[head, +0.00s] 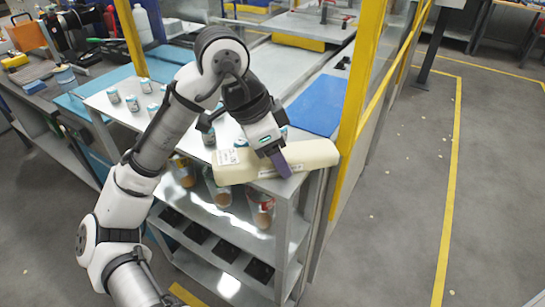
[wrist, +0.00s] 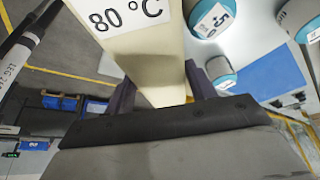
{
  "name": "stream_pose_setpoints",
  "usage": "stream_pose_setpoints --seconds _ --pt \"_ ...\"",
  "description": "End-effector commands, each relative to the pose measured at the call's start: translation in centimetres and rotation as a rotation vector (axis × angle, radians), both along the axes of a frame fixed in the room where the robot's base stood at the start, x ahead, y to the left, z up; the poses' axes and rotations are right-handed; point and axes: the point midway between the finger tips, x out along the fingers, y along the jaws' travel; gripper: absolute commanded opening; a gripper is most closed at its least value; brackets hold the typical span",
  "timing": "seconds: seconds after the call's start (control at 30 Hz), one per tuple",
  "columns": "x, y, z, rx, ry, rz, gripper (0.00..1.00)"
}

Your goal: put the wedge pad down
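The wedge pad (head: 310,156) is a long cream block with printed labels, at the front right corner of the shelf unit's metal top (head: 122,121). It sticks out past that corner. My gripper (head: 280,163) reaches down over it, with a purple finger against its near side. In the wrist view the pad (wrist: 150,66), with an "80 °C" label, lies between my two dark fingers, so my gripper is shut on it. I cannot tell whether its underside touches the top.
Several small blue-and-white cans (head: 132,103) stand on the top, some close to the pad. A blue mat (head: 318,105) lies behind right. A yellow post (head: 358,95) rises just right of the pad. Jars (head: 262,210) stand on the shelf below. Floor at right is clear.

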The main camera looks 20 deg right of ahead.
Motion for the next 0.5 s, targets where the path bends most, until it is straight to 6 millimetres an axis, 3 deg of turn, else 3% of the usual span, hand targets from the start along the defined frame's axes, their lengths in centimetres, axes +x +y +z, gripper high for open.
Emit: stream_pose_setpoints --seconds 0.03,0.2,0.27,0.5 --pt "0.0 0.0 0.01 0.0 0.0 0.0 0.49" --pt "0.0 0.01 0.02 0.0 0.0 0.0 0.27" --pt "0.0 0.0 0.03 0.0 0.0 0.0 0.23" --pt "0.01 0.0 0.22 0.0 0.0 0.0 0.23"
